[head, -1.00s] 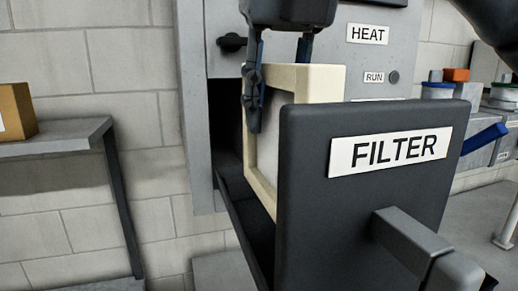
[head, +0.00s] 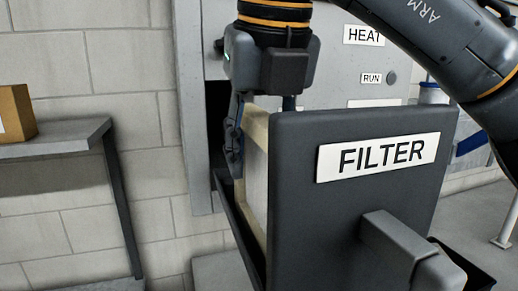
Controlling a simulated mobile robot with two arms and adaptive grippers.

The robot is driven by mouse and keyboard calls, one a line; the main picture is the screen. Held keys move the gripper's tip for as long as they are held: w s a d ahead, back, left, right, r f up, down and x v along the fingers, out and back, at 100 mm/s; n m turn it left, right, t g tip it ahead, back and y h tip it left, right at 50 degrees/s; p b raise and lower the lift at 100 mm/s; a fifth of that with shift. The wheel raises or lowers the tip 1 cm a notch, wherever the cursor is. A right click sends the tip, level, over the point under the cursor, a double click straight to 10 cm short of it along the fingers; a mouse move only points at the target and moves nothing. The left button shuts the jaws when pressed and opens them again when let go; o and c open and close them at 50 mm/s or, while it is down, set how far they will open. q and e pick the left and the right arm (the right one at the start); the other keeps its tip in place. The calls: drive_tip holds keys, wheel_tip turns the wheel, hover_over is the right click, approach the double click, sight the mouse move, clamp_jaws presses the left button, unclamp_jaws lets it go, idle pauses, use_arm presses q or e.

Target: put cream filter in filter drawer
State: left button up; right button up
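The cream filter (head: 256,178) is upright, with its lower part inside the open filter drawer (head: 290,225). The drawer's dark front panel, labelled FILTER, hides much of the filter. My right gripper (head: 262,138) comes down from above and is shut on the filter's frame. One finger shows on the left side of the filter; the other finger's tip is hidden behind the drawer front. I cannot see whether the filter touches the drawer bottom. My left gripper is not in view.
The grey cabinet (head: 192,150) with HEAT and RUN labels stands behind the drawer. The drawer's grey handle (head: 400,245) sticks out toward me. A shelf (head: 50,148) with a cardboard box (head: 15,115) is at the left. My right arm crosses the upper right.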

drive_tip(key=shift+o, duration=0.2)
drive_tip(key=shift+w, duration=0.1)
drive_tip(key=shift+r, duration=0.2)
drive_tip(key=v, duration=1.1)
drive_tip(key=shift+f, duration=0.1)
drive_tip(key=shift+d+r, duration=0.1)
drive_tip(key=shift+r, duration=0.45)
idle(0.6)
